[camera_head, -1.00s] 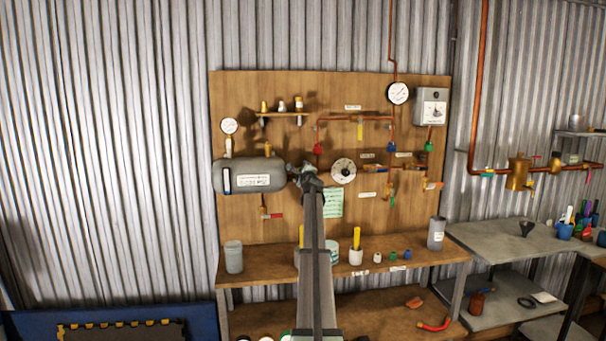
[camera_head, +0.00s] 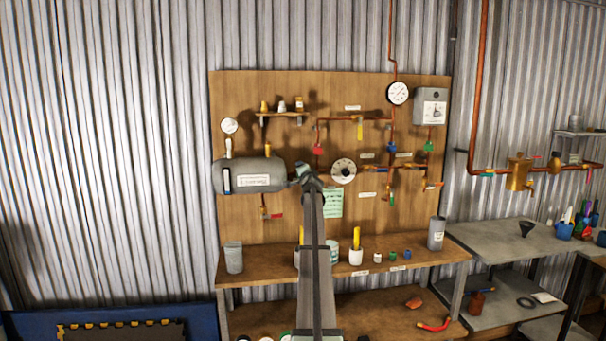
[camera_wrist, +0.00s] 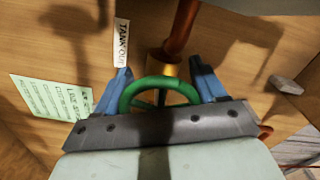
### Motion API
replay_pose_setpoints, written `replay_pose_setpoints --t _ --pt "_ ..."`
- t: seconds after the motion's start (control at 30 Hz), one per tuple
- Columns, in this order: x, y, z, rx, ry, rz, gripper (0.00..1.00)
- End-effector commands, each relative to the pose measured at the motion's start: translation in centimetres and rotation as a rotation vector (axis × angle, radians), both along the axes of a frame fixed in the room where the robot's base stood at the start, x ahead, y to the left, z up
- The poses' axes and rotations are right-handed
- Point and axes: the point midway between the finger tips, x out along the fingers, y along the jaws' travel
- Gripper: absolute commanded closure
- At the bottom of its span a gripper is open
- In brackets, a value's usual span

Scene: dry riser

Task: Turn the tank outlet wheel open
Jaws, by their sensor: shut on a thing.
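The tank outlet wheel (camera_wrist: 150,83) is a green handwheel with dark spokes on a brass fitting (camera_wrist: 161,65). In the wrist view it sits between the two blue fingers of my gripper (camera_wrist: 162,78), which is shut on its rim from both sides. The lower part of the wheel is hidden behind the gripper body. A white label reading "TANK OU…" (camera_wrist: 121,42) is beside it on the wood. In the head view my gripper (camera_head: 301,170) is at the right end of the grey tank (camera_head: 245,176); the wheel is hidden there by my arm.
A copper pipe (camera_wrist: 182,28) runs from the fitting. A green note (camera_wrist: 50,98) is on the board. Cups and small caps stand on the shelf (camera_head: 325,275) below.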

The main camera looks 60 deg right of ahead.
Motion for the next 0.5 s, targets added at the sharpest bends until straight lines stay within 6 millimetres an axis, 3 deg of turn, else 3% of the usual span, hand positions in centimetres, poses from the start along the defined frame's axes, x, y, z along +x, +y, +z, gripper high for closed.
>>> replay_pose_setpoints --t 0.5 --pt "0.0 0.01 -0.01 -0.069 0.069 0.0 0.6"
